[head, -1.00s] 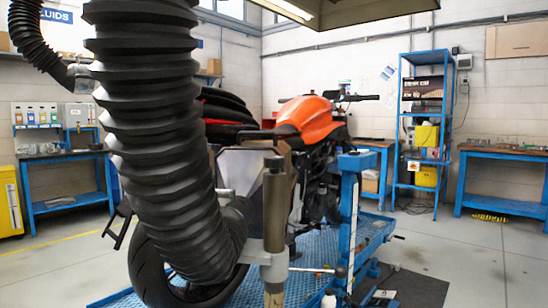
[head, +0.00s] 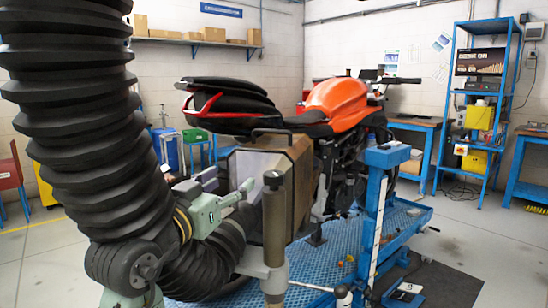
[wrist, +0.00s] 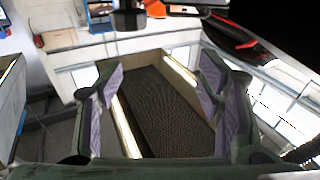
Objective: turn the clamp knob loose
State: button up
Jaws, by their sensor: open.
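My gripper (head: 222,184) is left of the grey post (head: 274,215), in front of a grey-faced, brown-sided box (head: 301,180) by the motorcycle. In the wrist view my gripper (wrist: 155,105) is open, purple pads apart, with nothing held between them. A dark mesh panel with pale rims (wrist: 170,100) shows beyond the pads. A grey clamp bracket (head: 262,271) sits on the post. A thin rod runs from it to a black ball knob (head: 341,292), well below and right of my gripper. I cannot tell if this is the clamp knob.
The orange motorcycle (head: 338,97) stands on a blue lift deck (head: 405,225). A blue upright (head: 377,215) stands right of the post. A blue shelf rack (head: 485,100) is at the back right.

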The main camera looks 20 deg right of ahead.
jog(key=m+g, duration=0.1)
jog(key=g, duration=0.1)
send_near(269, 177)
jog(key=x, duration=0.2)
jog(key=shift+h, duration=0.3)
jog(key=p+x, duration=0.3)
jog(key=x, duration=0.7)
jog(key=shift+w+d+f+p, duration=0.1)
jog(key=shift+w+p, duration=0.15)
jog(key=shift+p, duration=0.05)
jog(key=shift+c, duration=0.4)
jog(key=c, duration=1.1)
